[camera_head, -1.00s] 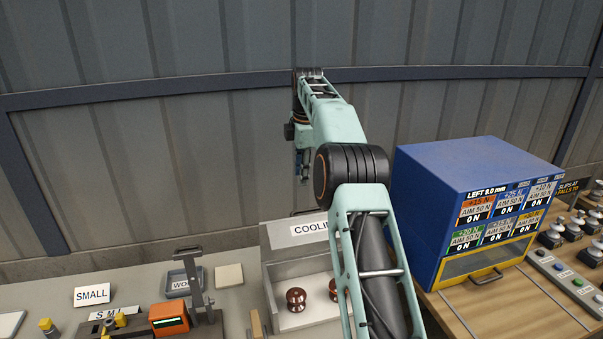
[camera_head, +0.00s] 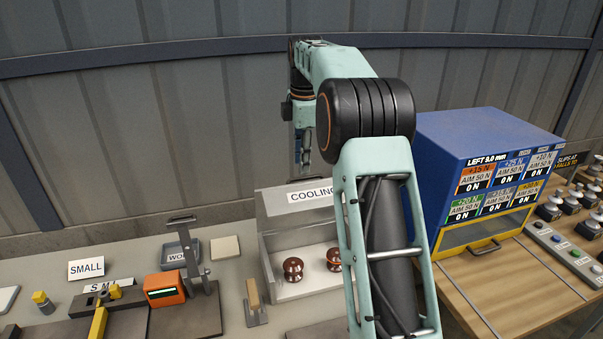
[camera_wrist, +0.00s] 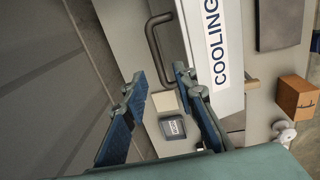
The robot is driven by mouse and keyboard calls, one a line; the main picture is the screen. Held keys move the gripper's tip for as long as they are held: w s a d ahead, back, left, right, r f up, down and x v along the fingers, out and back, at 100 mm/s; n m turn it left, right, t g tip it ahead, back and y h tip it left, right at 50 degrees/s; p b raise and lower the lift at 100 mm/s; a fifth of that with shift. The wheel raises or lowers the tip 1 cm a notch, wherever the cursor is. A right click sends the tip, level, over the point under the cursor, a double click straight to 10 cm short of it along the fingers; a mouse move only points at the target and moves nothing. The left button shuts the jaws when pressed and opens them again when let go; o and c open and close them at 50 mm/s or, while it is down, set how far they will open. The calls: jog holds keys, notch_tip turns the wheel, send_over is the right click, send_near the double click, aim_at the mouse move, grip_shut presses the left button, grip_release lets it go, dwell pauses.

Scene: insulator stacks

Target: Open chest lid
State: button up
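The grey chest labelled COOLING (camera_head: 265,238) stands on the bench under my arm. Its labelled panel (camera_head: 268,205) is at the back, and two brown insulators (camera_head: 293,269) show in its front part; my arm hides its right side. In the wrist view a dark bar handle (camera_wrist: 153,40) sits beside the COOLING label (camera_wrist: 214,50). My gripper (camera_head: 304,170) points down just above the labelled panel. In the wrist view its blue fingers (camera_wrist: 158,88) are apart with nothing held. The handle lies beyond the fingertips; the frames do not show contact.
A blue cabinet (camera_head: 450,150) with force labels stands right of my arm. An orange device (camera_head: 164,288) with a lever stand, a dark small tray (camera_head: 175,254) and a SMALL sign (camera_head: 86,268) are at left. A corrugated wall (camera_head: 120,130) closes the back.

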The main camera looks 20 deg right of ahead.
aim_at(302, 178)
jog(key=shift+w+f, duration=0.15)
jog(key=shift+f, duration=0.85)
jog(key=shift+w+f, duration=0.1)
jog(key=shift+f, duration=0.9)
jog(key=shift+c, duration=0.7)
grip_shut()
